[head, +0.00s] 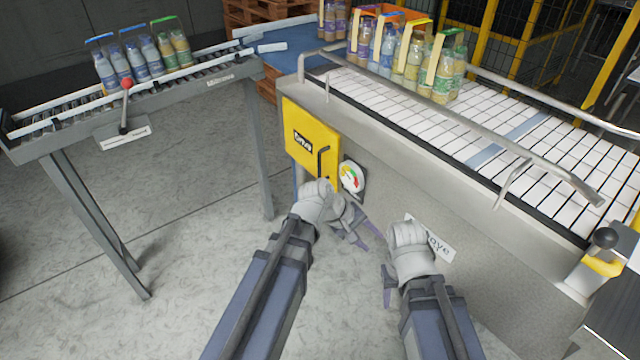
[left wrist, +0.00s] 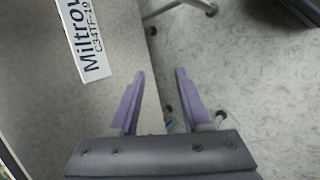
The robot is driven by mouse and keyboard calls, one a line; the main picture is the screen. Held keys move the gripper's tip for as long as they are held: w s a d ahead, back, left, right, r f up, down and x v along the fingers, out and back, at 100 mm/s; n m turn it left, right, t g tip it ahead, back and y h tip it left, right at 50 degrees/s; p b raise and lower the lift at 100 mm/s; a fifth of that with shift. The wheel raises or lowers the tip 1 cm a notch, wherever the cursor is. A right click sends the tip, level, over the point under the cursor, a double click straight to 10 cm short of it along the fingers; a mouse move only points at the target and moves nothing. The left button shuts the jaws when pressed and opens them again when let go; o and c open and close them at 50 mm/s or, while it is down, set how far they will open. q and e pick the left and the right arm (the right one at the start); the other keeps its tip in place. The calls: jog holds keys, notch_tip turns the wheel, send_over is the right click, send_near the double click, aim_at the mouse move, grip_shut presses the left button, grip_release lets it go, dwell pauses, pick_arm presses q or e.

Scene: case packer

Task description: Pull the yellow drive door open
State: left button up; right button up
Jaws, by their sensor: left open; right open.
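The yellow drive door (head: 312,135) is on the side panel of the conveyor machine in the head view, with a label (head: 303,142) and a dark bar handle (head: 323,162) near its right edge. It looks shut. My left gripper (head: 362,232) is open and empty, below and to the right of the handle, apart from it. In the left wrist view its two purple fingers (left wrist: 157,75) are spread with nothing between them. My right gripper (head: 388,285) is lower and farther right, open, partly hidden behind its own hand. The door does not show in the left wrist view.
A Miltrow plate (left wrist: 84,38) is on the panel. A roller conveyor (head: 200,80) with a red-knobbed lever (head: 126,85) stands left. Bottle packs (head: 410,55) stand on the white belt. Floor before the door is clear.

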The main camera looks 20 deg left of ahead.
pick_arm(q)
jog(key=w+a+f+n+t+h+b, duration=0.2)
jog(key=w+a+n+t+h+b, duration=0.15)
jog(key=w+a+n+b, duration=0.4)
jog(key=n+t+y+b, duration=0.3)
jog(key=n+t+b, duration=0.3)
jog(key=n+t, duration=0.65)
send_near(319, 165)
jog(key=w+r+n+g, duration=0.1)
jog(key=w+n+g, duration=0.2)
jog(key=shift+h, duration=0.45)
jog(key=shift+x, duration=3.85)
pick_arm(e)
notch_tip(319, 165, down, 16)
jog(key=shift+f, duration=0.2)
pick_arm(q)
jog(key=shift+r, duration=0.2)
jog(key=shift+c, duration=0.2)
grip_shut()
